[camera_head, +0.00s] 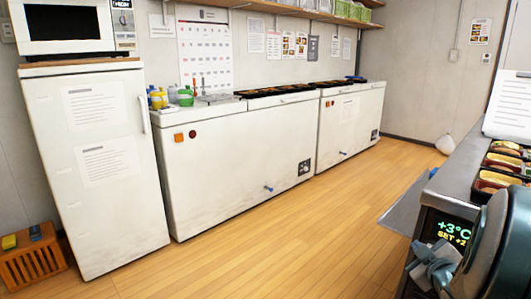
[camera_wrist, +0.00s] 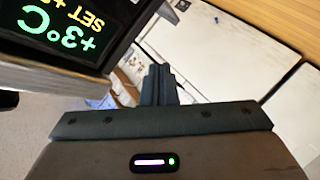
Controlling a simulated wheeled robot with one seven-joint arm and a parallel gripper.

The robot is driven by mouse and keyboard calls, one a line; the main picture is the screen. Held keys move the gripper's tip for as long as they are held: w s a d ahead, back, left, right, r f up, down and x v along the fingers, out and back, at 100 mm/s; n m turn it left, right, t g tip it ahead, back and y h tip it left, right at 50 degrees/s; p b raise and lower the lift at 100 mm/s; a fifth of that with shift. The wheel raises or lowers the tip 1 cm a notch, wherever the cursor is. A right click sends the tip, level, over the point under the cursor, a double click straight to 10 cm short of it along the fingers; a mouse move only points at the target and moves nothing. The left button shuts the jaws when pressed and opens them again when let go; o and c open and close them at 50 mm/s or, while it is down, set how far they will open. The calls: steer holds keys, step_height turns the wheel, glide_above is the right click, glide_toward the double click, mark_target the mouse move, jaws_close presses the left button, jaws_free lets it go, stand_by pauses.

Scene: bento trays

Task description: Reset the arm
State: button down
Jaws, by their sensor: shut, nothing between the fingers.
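My gripper (camera_head: 432,268) is at the lower right in the head view, low beside the front of the counter and close to its temperature display. Part of my arm covers the corner there. In the wrist view my gripper (camera_wrist: 159,80) has its two dark fingers together, with nothing between them. The display (camera_wrist: 62,28), reading +3°C, is at the upper left there and appears upside down.
The counter (camera_head: 405,212) on the right holds bento trays (camera_head: 490,182) and a white sheet (camera_head: 510,108). White chest freezers (camera_head: 240,160) and a fridge (camera_head: 95,165) line the far wall. An orange crate (camera_head: 32,262) sits at lower left. The wooden floor between is clear.

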steer(key=a+r+m+g+h+p, duration=0.1)
steer(key=a+r+m+g+p, duration=0.1)
steer(key=a+r+p, duration=0.3)
steer(key=a+r+m+g+p, duration=0.1)
steer(key=r+g+p, duration=0.1)
steer(key=r+p, duration=0.3)
steer(key=s+a+r+m+g+y+p, duration=0.4)
steer(key=s+a+r+g+p, duration=0.4)
steer(key=s+a+r+p, duration=1)
steer(key=a, duration=0.2)
steer(key=shift+s+a+r, duration=0.25)
steer(key=shift+s+a, duration=0.15)
